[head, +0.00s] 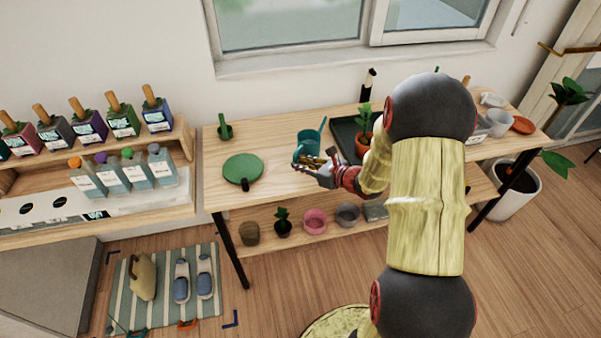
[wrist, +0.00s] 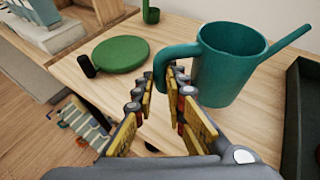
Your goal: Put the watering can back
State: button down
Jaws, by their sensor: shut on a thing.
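My gripper (head: 305,163) is at the can's near side. In the wrist view my gripper (wrist: 168,88) is shut on the can's handle, with the handle between its fingers. I cannot tell whether the can's base touches the tabletop.
A dark tray (head: 345,134) with a potted plant (head: 363,133) is right of the can. A small green pot (head: 225,131) stands at the back left. Several pots sit on the lower shelf (head: 270,237). A bottle rack (head: 110,175) stands at the left.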

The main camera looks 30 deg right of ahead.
jog(key=shift+w+f+b, duration=0.1)
jog(key=shift+f+b, duration=0.6)
jog(key=shift+f, duration=0.85)
jog(key=shift+f, duration=0.2)
jog(key=c, duration=1.8)
grip_release()
jog(key=shift+r, duration=0.1)
